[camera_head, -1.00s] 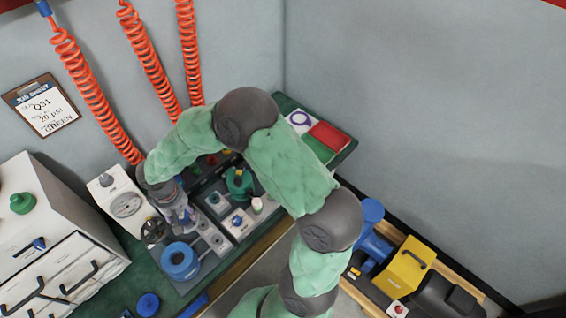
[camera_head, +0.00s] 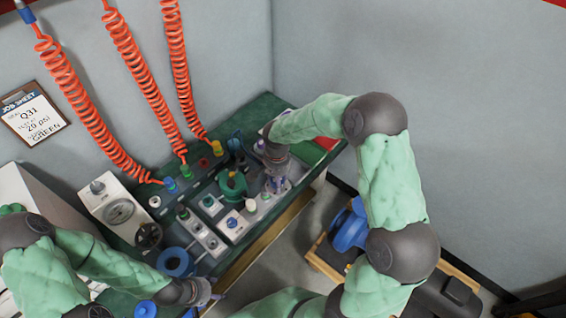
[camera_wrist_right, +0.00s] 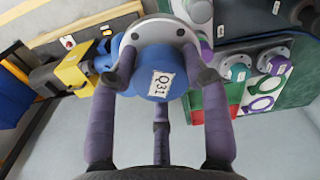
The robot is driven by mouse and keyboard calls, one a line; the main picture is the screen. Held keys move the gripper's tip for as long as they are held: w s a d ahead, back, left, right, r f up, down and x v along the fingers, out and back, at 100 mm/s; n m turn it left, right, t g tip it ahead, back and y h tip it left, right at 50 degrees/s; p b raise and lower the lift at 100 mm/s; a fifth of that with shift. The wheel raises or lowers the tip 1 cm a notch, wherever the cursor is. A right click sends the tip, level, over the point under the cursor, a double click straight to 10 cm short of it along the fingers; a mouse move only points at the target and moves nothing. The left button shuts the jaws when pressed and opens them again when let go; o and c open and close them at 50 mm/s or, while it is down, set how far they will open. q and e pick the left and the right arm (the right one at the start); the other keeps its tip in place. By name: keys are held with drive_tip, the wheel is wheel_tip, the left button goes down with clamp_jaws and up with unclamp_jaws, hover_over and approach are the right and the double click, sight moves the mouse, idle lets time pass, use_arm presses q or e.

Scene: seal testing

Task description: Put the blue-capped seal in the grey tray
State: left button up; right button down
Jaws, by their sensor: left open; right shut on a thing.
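In the right wrist view, a seal with a blue body, a Q31 label and a holed grey flange (camera_wrist_right: 163,84) sits between the purple fingers of my right gripper (camera_wrist_right: 162,62), which is shut on it. In the head view my right gripper (camera_head: 278,180) is low over the right part of the green bench. The seal cannot be made out clearly there. My left gripper (camera_head: 206,291) is open at the bench's near edge, by a blue ring-shaped part (camera_head: 176,262). I cannot tell for certain which surface is the grey tray.
Grey panels with knobs (camera_head: 233,224) and a green round fitting (camera_head: 233,184) crowd the bench. A white gauge box (camera_head: 119,209) stands left. Orange coiled hoses (camera_head: 140,75) hang behind. A wood-edged cart (camera_head: 322,262) stands right, below the bench.

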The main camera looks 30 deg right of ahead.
drive_tip(key=shift+w+d+f+m+b, duration=1)
drive_tip(key=shift+w+d+f+m, duration=1.05)
drive_tip(key=shift+w+d+f, duration=0.55)
drive_tip(key=shift+w+d+f+m+b, duration=1.05)
drive_tip(key=shift+w+d+f+m, duration=1.2)
drive_tip(key=shift+f, duration=0.7)
drive_tip(key=shift+w+d+f+m+b, duration=1)
drive_tip(key=shift+w+d+f+m, duration=0.9)
drive_tip(key=shift+w+d+f, duration=0.65)
drive_tip(key=shift+s+f, duration=0.25)
drive_tip(key=shift+f, duration=0.15)
drive_tip(key=c, duration=0.6)
unclamp_jaws()
